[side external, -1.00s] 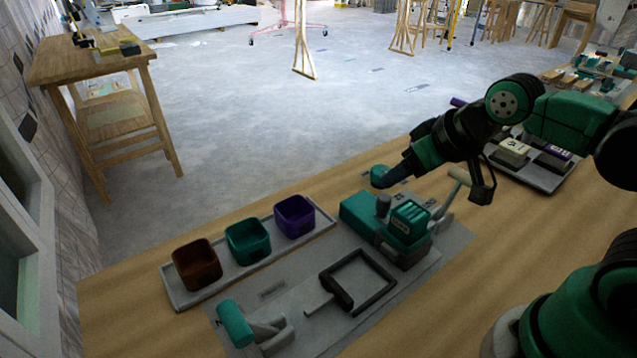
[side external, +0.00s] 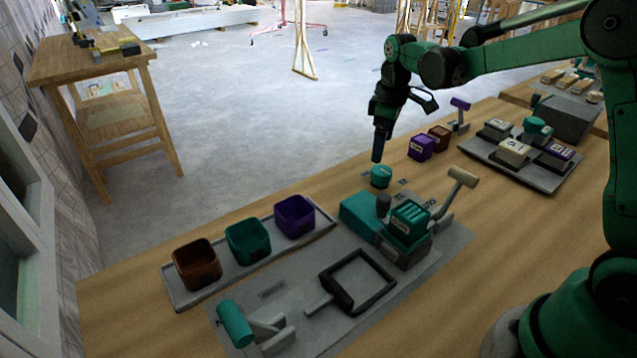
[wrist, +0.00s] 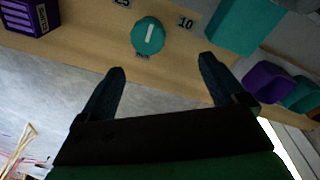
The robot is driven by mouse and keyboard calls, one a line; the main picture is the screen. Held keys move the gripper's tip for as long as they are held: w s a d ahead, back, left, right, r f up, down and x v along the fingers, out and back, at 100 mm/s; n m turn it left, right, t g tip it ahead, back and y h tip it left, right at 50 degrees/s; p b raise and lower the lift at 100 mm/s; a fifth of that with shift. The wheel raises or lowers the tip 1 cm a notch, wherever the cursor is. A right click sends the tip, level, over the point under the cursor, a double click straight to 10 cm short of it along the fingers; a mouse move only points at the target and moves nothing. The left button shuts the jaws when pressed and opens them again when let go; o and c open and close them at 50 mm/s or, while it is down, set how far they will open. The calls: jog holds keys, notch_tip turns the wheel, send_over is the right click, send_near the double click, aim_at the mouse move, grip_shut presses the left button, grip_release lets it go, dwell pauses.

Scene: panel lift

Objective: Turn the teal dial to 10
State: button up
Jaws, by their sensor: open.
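The teal dial (side external: 380,177) is a short round knob on the wooden table, behind the teal machine. In the wrist view the dial (wrist: 147,36) has a white line on top, running nearly upright in the picture; I cannot tell which end is its pointer. The "10" label (wrist: 187,22) lies to its right, another label, seemingly "25" (wrist: 121,3), to its upper left, and a partly hidden one just below it. My gripper (side external: 376,160) points down just above the dial. Its fingers (wrist: 162,65) are open and empty, apart from the dial.
The teal machine (side external: 360,211) with a lever stands close in front of the dial. Purple (side external: 421,148) and brown blocks stand to the right. A tray with three bins (side external: 248,242) lies to the left. Bare wood surrounds the dial on the other sides.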

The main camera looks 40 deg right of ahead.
aim_at(380, 170)
jog(key=d+f, duration=0.1)
jog(key=w+f, duration=0.1)
jog(key=f, duration=0.1)
jog(key=shift+d+n+g, duration=0.35)
jog(key=shift+n+g, duration=0.05)
jog(key=shift+f, duration=2.6)
jog(key=c, duration=1.3)
